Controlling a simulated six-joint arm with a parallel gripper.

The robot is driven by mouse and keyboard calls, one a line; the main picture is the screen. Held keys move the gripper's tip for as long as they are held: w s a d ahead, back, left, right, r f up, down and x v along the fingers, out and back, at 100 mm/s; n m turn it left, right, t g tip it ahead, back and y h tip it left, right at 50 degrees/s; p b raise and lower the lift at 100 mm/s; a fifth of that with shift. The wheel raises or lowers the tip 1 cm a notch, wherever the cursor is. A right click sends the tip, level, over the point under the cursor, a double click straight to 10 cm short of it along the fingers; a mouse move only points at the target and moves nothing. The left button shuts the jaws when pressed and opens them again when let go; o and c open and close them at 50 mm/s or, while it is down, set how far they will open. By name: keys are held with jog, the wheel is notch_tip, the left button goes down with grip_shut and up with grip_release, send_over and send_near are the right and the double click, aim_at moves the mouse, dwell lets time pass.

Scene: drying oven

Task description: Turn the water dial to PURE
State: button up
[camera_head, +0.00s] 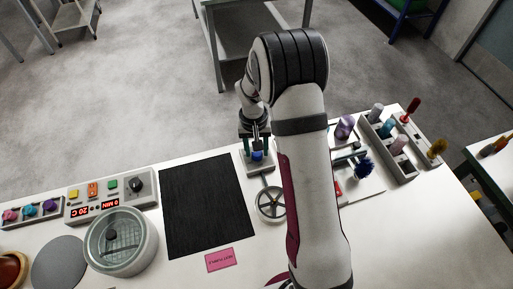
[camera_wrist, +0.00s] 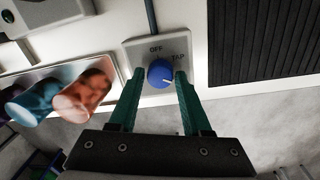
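The water dial is a round blue knob (camera_wrist: 160,74) on a light grey plate (camera_wrist: 181,45). Its plate reads OFF above the knob and TAP to its upper right; no PURE label can be read. A short white mark shows on the knob's lower right. In the head view the blue knob (camera_head: 257,156) shows just below my gripper (camera_head: 257,144). In the wrist view the green fingers of my gripper (camera_wrist: 160,76) stand on either side of the knob, very close to it. I cannot tell whether they touch it.
A black ribbed mat (camera_head: 208,205) lies left of the dial, with a sink (camera_head: 270,203) in front. Coloured bottles (camera_wrist: 83,95) stand beside the dial plate in the wrist view. A control panel (camera_head: 110,195) and a round pot (camera_head: 121,240) are at the left.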

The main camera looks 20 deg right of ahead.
aim_at(254, 153)
jog(key=shift+o, duration=1.3)
notch_tip(254, 153, up, 16)
jog(key=shift+a, duration=0.4)
jog(key=shift+w+f, duration=0.1)
jog(key=shift+f, duration=0.05)
jog(key=s+a+r+m+y, duration=0.1)
jog(key=s+a, duration=0.2)
jog(key=s, duration=1.1)
jog(key=s+a+r+m+y, duration=0.1)
jog(key=s+a, duration=0.2)
jog(key=s, duration=1.1)
jog(key=shift+a+r, duration=0.3)
jog(key=shift+r, duration=0.1)
